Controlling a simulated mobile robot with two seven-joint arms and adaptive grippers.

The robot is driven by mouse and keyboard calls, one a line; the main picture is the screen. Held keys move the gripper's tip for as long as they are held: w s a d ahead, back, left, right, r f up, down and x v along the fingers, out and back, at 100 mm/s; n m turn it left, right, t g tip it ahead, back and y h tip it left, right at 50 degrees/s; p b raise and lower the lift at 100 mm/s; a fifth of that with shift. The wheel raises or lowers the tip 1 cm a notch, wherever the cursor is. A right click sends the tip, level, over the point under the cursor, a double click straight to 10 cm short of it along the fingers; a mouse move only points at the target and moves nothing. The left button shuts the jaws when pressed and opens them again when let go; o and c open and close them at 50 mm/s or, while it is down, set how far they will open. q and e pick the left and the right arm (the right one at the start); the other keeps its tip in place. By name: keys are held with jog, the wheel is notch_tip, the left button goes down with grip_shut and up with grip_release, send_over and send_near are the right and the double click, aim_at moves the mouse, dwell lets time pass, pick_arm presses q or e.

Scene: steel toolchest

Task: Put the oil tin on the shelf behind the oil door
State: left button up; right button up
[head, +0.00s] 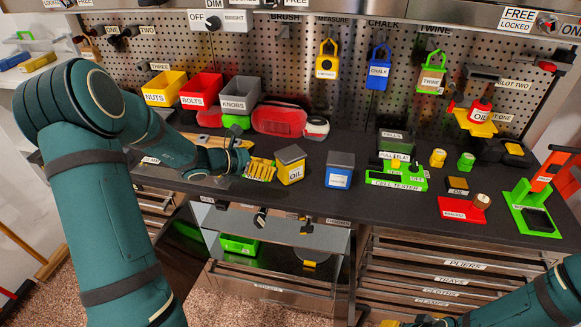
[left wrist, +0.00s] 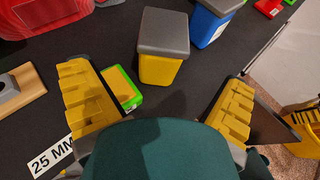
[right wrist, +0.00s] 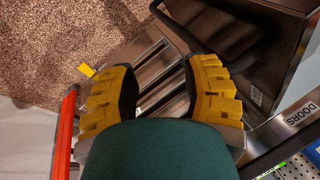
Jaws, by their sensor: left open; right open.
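The oil tin (head: 290,171) is a yellow box with a grey lid and an OIL label, upright on the dark worktop. It also shows in the left wrist view (left wrist: 161,66), beyond and between the spread fingers. My left gripper (head: 262,169) is open and empty just left of the tin, low over the worktop; I cannot tell whether it touches it. My right gripper (right wrist: 160,72) is open and empty, low in front of the chest. Below the worktop is an open-looking compartment (head: 285,225) with a shelf; no label there reads clearly as the oil door.
A blue tin (head: 339,176) with a grey lid stands right of the oil tin. A green cell tester (head: 397,182) lies further right. Bins marked NUTS (head: 163,92), BOLTS (head: 200,92) and KNOBS (head: 239,95) and a red case (head: 278,121) are behind. Drawers (head: 450,265) lie below right.

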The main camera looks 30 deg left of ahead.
aim_at(288, 158)
pick_arm(q)
jog(key=x, duration=0.8)
jog(key=shift+w+d+r, duration=0.1)
jog(key=shift+w+d, duration=0.05)
jog(key=shift+d, duration=0.05)
jog(key=c, duration=1.3)
